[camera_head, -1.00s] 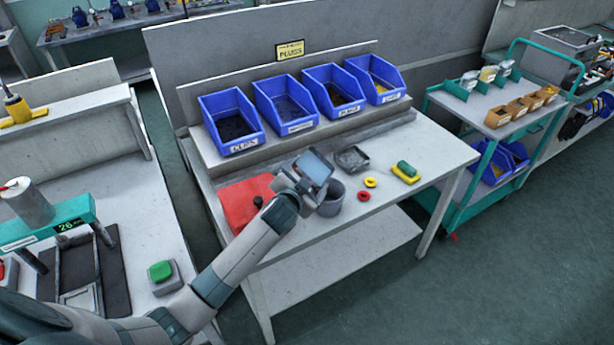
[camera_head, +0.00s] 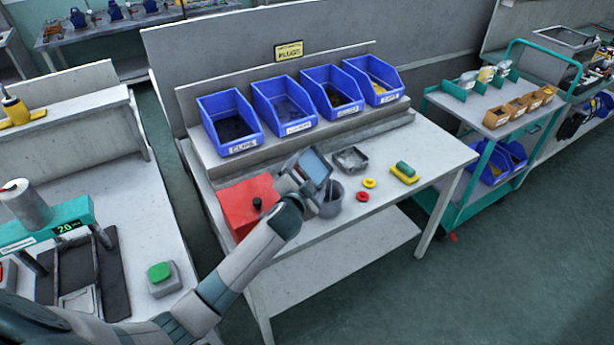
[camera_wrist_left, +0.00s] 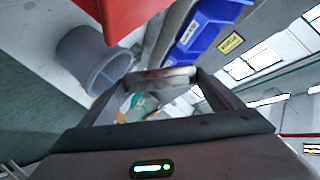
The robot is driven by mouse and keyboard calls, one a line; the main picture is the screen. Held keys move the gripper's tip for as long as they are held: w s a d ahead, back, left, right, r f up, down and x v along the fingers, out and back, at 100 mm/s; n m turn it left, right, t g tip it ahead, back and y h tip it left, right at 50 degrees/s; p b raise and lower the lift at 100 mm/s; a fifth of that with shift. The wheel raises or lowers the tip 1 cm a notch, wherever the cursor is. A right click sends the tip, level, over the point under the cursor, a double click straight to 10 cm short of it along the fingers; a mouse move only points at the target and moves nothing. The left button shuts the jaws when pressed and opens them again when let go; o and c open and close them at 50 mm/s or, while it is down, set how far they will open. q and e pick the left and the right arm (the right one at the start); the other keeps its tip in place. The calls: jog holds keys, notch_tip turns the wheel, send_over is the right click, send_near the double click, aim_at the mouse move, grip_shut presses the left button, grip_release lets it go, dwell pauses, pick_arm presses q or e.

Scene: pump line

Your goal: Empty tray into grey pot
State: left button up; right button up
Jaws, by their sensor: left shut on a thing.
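The grey pot (camera_head: 331,203) stands upright on the middle table, beside a red box (camera_head: 240,207); the pot also shows in the left wrist view (camera_wrist_left: 88,58). My left gripper (camera_head: 309,184) is above the pot's left side. It is shut on a small pale tray (camera_head: 315,166), which is tilted, with a blue-grey face showing in the head view. In the left wrist view a light edge of it (camera_wrist_left: 160,78) lies between the fingertips. I cannot see whether anything is in it. My right gripper is not in view.
A dark square tray-like holder (camera_head: 350,160) sits behind the pot. Red (camera_head: 362,197) and yellow (camera_head: 369,183) rings and a green-and-yellow piece (camera_head: 404,172) lie to the right. Blue bins (camera_head: 232,124) line the raised shelf. The table's right end is clear.

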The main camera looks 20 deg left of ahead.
pick_arm(q)
jog(key=shift+d+r, duration=0.1)
dwell(0.3)
jog(key=shift+d+r+m+y, duration=0.2)
jog(key=shift+m+y, duration=0.1)
jog(key=shift+m, duration=0.3)
jog(key=shift+d+r+m+t, duration=0.15)
jog(key=shift+d+m+t, duration=0.05)
jog(key=shift+m+t, duration=0.2)
jog(key=shift+b, duration=0.3)
jog(key=shift+d+r+m+y, duration=0.2)
jog(key=shift+m+y, duration=0.2)
jog(key=shift+r, duration=0.1)
jog(key=shift+s+r+p, duration=0.1)
jog(key=shift+r+p, duration=2.05)
jog(key=shift+r, duration=0.25)
